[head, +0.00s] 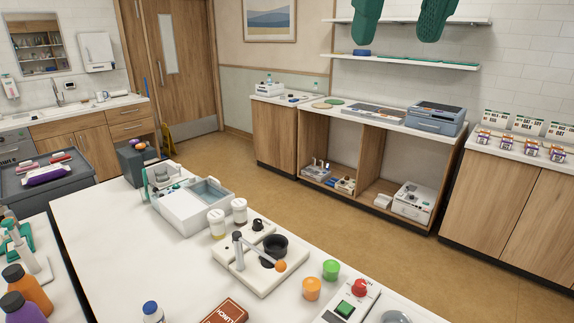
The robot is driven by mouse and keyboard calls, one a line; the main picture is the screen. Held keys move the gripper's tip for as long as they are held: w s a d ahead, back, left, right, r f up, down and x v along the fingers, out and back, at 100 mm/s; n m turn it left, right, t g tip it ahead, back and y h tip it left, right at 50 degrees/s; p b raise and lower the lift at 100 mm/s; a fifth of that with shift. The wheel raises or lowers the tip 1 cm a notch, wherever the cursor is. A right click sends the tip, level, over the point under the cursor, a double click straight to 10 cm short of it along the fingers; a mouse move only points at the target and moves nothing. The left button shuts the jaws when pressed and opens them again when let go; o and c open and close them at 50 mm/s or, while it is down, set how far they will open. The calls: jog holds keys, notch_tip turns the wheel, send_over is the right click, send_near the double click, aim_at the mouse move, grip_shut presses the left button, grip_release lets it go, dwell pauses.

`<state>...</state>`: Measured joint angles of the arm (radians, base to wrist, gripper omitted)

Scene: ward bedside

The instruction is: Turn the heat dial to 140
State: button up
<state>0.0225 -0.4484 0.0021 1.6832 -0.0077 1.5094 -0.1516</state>
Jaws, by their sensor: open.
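No dial with a readable 140 mark shows, and I cannot tell which part is the heat dial. A small black knob (257,224) stands on a white board near a black cup. My gripper (400,38) shows as two green fingers hanging at the top edge, spread apart and empty, well above the white table.
The white table (95,215) also holds an orange cup (312,289), a green cup (331,270), two lidded jars (217,223), a grey-white bin (192,207) and a brown box (226,312). Its left part is clear. A wall counter (388,122) stands beyond the floor.

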jog(key=w+d+r+n+g, duration=0.1)
jog(key=w+d+n+g, duration=0.3)
jog(key=w, duration=0.8)
send_over(362, 284)
notch_tip(362, 284, down, 4)
jog(key=shift+n+g, duration=0.3)
notch_tip(362, 284, down, 56)
jog(key=shift+f, duration=0.15)
jog(key=shift+c, duration=0.2)
jog(key=c, duration=1)
